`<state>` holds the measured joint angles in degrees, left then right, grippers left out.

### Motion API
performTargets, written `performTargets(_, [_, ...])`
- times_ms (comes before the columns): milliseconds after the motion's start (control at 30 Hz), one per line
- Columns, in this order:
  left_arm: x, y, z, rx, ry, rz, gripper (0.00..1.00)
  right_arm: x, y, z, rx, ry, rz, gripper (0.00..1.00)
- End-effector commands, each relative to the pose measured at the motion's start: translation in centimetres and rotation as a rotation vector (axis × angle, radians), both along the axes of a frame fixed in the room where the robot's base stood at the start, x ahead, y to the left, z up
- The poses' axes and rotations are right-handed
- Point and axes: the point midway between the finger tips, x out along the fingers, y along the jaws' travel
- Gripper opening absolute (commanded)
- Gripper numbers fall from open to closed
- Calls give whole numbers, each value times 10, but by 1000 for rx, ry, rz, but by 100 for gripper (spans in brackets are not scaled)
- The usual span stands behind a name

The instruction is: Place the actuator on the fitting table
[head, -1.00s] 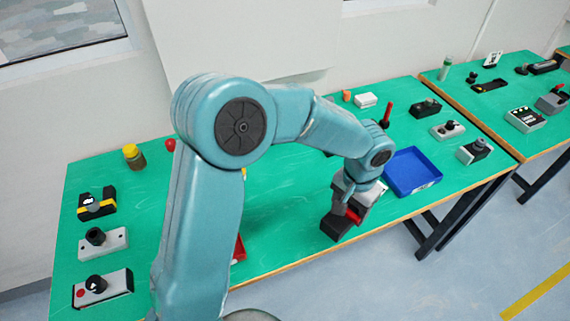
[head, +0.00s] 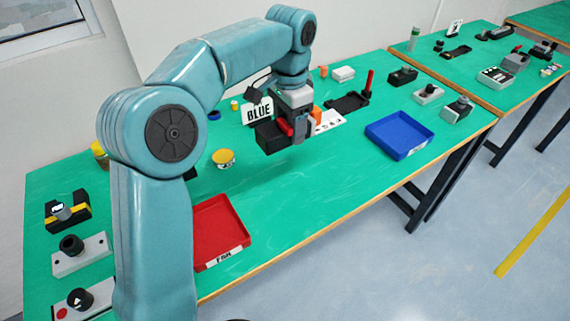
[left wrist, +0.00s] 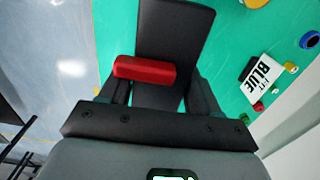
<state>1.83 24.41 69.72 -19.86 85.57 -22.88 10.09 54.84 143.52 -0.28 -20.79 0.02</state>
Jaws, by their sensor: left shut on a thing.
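My left gripper (head: 290,126) is shut on a black block with a red bar (head: 268,138), which I take to be the actuator. In the head view it is in front of the white "BLUE" sign, and it appears to be held above the green table (head: 290,195). In the left wrist view the red bar of the actuator (left wrist: 145,69) lies across the black block between the fingers. I cannot tell which green table is the fitting table; a second one (head: 463,62) stands at the right. My right gripper is not in view.
A red tray (head: 222,258) and a blue tray (head: 424,140) lie near the front edge. A "BLUE" sign (head: 257,112) and a black base with a red handle (head: 350,101) stand near the gripper. Several switch boxes line the left end. The front middle is clear.

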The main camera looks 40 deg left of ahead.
Motion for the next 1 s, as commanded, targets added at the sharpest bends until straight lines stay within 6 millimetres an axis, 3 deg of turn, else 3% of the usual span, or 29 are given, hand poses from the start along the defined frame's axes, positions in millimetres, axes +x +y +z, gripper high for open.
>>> performTargets(33, [0,0,-18,0,5,1,12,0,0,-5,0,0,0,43])
performTargets(200, [0,0,-67,0,7,2,12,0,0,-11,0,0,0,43])
performTargets(400, [0,1,-112,1,3,2,12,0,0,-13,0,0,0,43])
performTargets(600, [0,2,-131,1,0,2,12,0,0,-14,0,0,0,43])
performTargets(800, [-2,3,-163,1,3,3,12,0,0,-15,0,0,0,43])
performTargets(1000, [-1,3,-170,1,-2,3,12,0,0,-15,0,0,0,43])
